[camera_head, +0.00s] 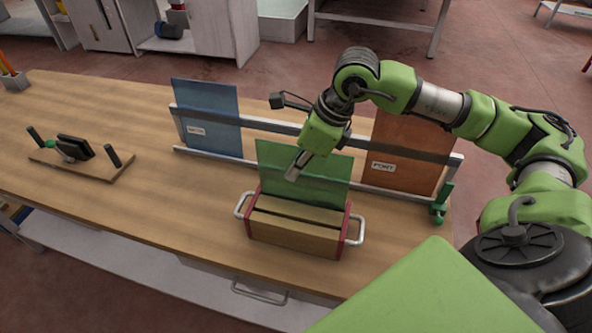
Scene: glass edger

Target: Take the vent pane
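A translucent green pane (320,178) stands upright in a slotted wooden box (290,236) with red ends and white side handles. A blue pane (206,118) with a small white label stands at the rack's left. An orange-brown pane (408,150) labelled "PORT" stands at its right. I cannot read the word "vent" on any pane. My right gripper (296,167) points down at the green pane's upper middle, its fingertips overlapping the pane in the picture. Whether they touch or grip it I cannot tell. My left gripper is not in view.
The grey rack (268,125) runs along the back of the wooden table (150,205), with a green clamp (441,205) at its right end. A small board (85,165) with black posts lies at the left. The table between board and box is clear.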

